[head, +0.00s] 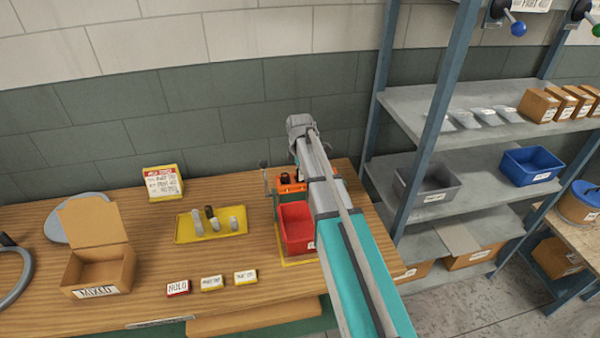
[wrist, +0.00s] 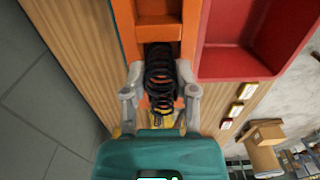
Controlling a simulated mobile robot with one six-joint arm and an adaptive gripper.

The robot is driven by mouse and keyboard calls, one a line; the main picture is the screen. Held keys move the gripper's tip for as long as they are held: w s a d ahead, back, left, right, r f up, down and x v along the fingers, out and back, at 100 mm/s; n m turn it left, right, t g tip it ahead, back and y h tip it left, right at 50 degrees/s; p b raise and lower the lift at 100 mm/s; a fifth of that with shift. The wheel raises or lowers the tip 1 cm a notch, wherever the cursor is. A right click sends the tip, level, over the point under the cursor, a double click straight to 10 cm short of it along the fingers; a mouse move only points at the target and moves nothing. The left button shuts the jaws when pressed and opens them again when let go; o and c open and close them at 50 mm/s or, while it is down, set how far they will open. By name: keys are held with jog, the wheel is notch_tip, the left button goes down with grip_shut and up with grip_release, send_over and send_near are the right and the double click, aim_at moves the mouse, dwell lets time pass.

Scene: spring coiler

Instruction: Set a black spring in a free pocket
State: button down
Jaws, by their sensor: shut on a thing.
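In the wrist view my gripper (wrist: 160,84) is shut on a black spring (wrist: 160,68), with one finger on each side of its coils. The spring's far end lies against an orange fixture (wrist: 185,50); I cannot tell if it is clear of it. In the head view the orange fixture (head: 290,184) stands behind the red bin, partly hidden by my arm, and my gripper cannot be made out. A yellow tray (head: 184,239) on the bench holds several pieces: pale grey ones and a dark one (head: 210,213) at the back. Its pockets are too small to tell.
The red bin (head: 297,232) stands right of the tray, and also shows in the wrist view (wrist: 225,62). An open cardboard box (head: 98,272) is at the left. Small labelled blocks (head: 211,283) line the front. A sign (head: 162,183) stands behind the tray. Shelves (head: 440,105) rise at the right.

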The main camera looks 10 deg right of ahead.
jog(key=shift+c, duration=1.5)
grip_release()
jog(key=shift+r, duration=0.1)
notch_tip(320, 180, up, 15)
jog(key=p, duration=1.4)
jog(key=shift+f+p, duration=0.2)
jog(key=shift+p, duration=0.15)
jog(key=s, duration=1.6)
jog(key=shift+a, duration=0.25)
